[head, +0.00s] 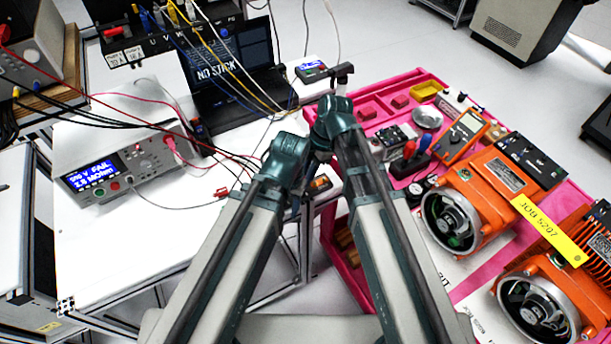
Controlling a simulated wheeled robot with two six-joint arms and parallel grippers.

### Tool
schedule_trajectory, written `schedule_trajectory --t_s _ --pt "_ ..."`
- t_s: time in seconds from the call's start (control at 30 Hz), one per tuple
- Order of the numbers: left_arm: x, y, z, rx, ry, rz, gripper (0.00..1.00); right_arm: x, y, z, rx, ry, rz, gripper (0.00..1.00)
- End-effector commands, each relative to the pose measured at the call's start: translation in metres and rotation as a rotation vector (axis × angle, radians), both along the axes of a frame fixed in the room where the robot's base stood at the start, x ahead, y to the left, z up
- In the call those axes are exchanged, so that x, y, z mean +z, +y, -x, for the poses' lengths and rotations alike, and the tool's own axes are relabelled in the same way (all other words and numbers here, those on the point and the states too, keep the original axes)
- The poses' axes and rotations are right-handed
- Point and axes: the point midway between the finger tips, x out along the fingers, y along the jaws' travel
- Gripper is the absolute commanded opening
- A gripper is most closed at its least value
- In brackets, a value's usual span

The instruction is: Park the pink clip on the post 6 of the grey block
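A small red-pink clip (222,192) lies on the white bench (90,240), right of the tester, beside thin leads. I cannot tell for certain that it is the task's pink clip. I cannot make out a grey block with numbered posts; a dark panel with terminals marked U, V, W (172,41) stands at the back with leads plugged in. My two arms rise from the bottom centre. The left arm's raised joint is over the bench's right edge, the right arm's over the gap beside the pink cart.
A tester (130,165) showing FAIL stands on the bench; red and black leads cross behind it. The pink cart (352,265) at right carries orange motors (480,195), a multimeter (462,137) and small parts. The bench front is clear.

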Motion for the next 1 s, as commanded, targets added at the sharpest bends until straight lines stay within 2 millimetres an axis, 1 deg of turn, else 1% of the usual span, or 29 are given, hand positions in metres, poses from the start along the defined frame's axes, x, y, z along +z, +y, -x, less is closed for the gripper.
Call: schedule_trajectory --t_s 0.73,0.77,0.8,0.87,0.9,0.93,1.0 --pt "-0.0033 0.0 0.0 0.0 0.0 0.0 0.53 -0.0033 0.0 -0.0001 0.0 0.0 0.0 0.0" --pt "-0.0033 0.0 0.0 0.0 0.0 0.0 0.53 -0.0033 0.0 -0.0001 0.0 0.0 0.0 0.24" --pt "-0.0033 0.0 0.0 0.0 0.0 0.0 0.53 -0.0033 -0.0001 0.0 0.0 0.0 0.0 0.31" --pt "-0.0033 0.0 0.0 0.0 0.0 0.0 0.53 -0.0033 -0.0001 0.0 0.0 0.0 0.0 0.42" --pt "-0.0033 0.0 0.0 0.0 0.0 0.0 0.53 -0.0033 0.0 -0.0001 0.0 0.0 0.0 0.49" --pt "-0.0033 0.0 0.0 0.0 0.0 0.0 0.53 -0.0033 0.0 -0.0001 0.0 0.0 0.0 0.53" --pt "-0.0033 0.0 0.0 0.0 0.0 0.0 0.53 -0.0033 0.0 -0.0001 0.0 0.0 0.0 0.53"
